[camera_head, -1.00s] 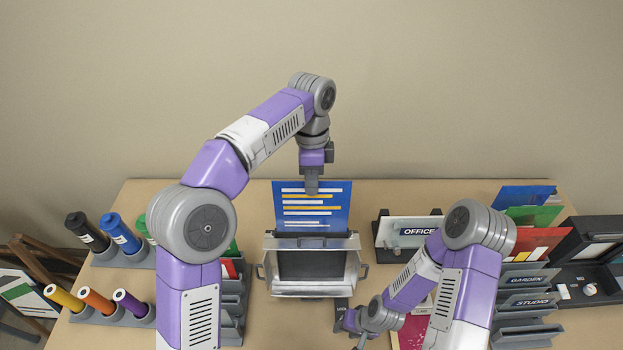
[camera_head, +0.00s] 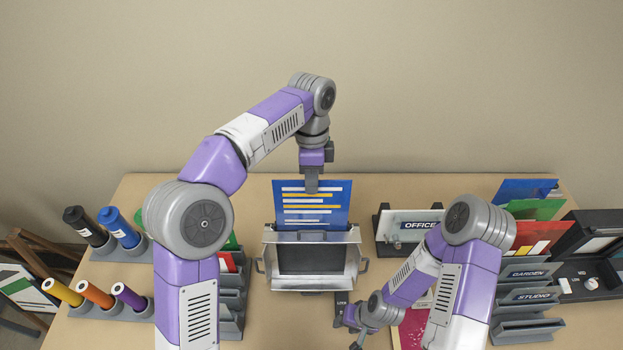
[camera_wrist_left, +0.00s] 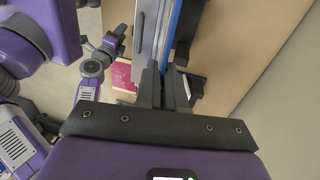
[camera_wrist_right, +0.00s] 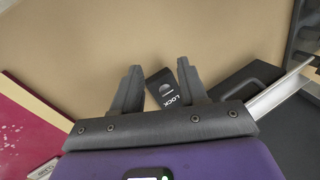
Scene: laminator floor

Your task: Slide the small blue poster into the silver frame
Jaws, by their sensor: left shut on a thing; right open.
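The blue poster (camera_head: 313,206) with white and yellow lines stands upright at the back of the silver frame (camera_head: 351,266). Its lower edge is hidden at the frame's back rim, so I cannot tell how deep it sits. My left gripper (camera_head: 311,188) is shut on the poster's top edge. In the left wrist view the fingers (camera_wrist_left: 165,80) pinch the blue poster (camera_wrist_left: 174,18) beside a silver strip. My right gripper (camera_head: 352,340) is low at the frame's front right. In the right wrist view it is open and empty (camera_wrist_right: 157,70), around a black LOCK tab (camera_wrist_right: 163,90).
A glass OFFICE sign (camera_head: 410,225) stands right of the frame. GARDEN and STUDIO slots (camera_head: 530,273) and coloured sheets stand farther right. Coloured tubes (camera_head: 126,229) stand at left. A dark red sheet (camera_head: 411,328) lies near my right gripper. Bare table (camera_head: 210,190) shows behind.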

